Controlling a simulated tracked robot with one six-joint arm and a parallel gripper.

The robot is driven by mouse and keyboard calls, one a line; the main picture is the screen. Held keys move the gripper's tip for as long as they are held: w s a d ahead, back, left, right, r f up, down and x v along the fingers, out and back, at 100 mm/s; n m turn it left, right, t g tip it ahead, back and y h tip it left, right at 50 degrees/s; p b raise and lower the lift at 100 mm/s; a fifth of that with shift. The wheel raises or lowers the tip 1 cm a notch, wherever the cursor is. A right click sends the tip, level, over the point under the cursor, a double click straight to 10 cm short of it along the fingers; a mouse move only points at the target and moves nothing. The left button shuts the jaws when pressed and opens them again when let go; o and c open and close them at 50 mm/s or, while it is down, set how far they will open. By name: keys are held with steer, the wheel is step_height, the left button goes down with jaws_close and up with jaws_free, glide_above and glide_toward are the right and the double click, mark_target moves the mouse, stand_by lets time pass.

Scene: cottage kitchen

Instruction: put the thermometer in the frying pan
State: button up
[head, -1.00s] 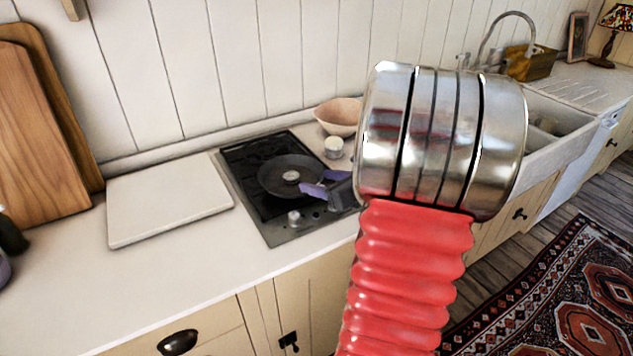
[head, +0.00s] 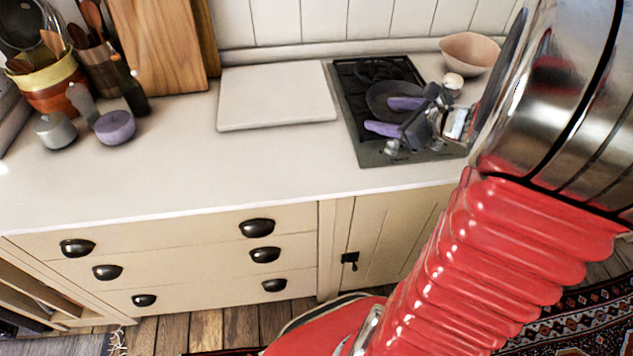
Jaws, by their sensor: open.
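The dark frying pan (head: 376,96) sits on the black hob (head: 346,92) at the right of the counter. My gripper (head: 379,115) is open, with its two purple fingers apart and pointing left. The upper finger overlaps the pan in the picture and hides part of its inside; the lower finger shows over the hob's front. Nothing shows between the fingers. A small pale round thing showed in the pan earlier; the finger covers that spot now. I cannot tell whether it is the thermometer, and I make out no thermometer elsewhere.
A white board (head: 275,98) lies left of the hob. A pink bowl (head: 470,52) and a small white-topped jar (head: 453,81) stand to its right. The front counter is clear.

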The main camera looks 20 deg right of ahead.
steer(key=s+a+r+n+g+y, duration=0.1)
steer(key=s+a+n+g, duration=0.2)
steer(key=a+n, duration=0.6)
steer(key=s+a+r+n+g+y, duration=0.1)
steer(key=s+a+n+g+y, duration=0.15)
steer(key=a+n, duration=0.65)
steer(key=s+a+r+n+g+h, duration=0.1)
steer(key=s+a+r+n+h, duration=0.1)
steer(key=s+a+n+h, duration=0.3)
steer(key=shift+s+a+r+n+h, duration=0.4)
steer(key=shift+s+a+n, duration=1.3)
steer(key=shift+s+n, duration=1.55)
steer(key=shift+w+n, duration=0.45)
steer(key=shift+w, duration=0.05)
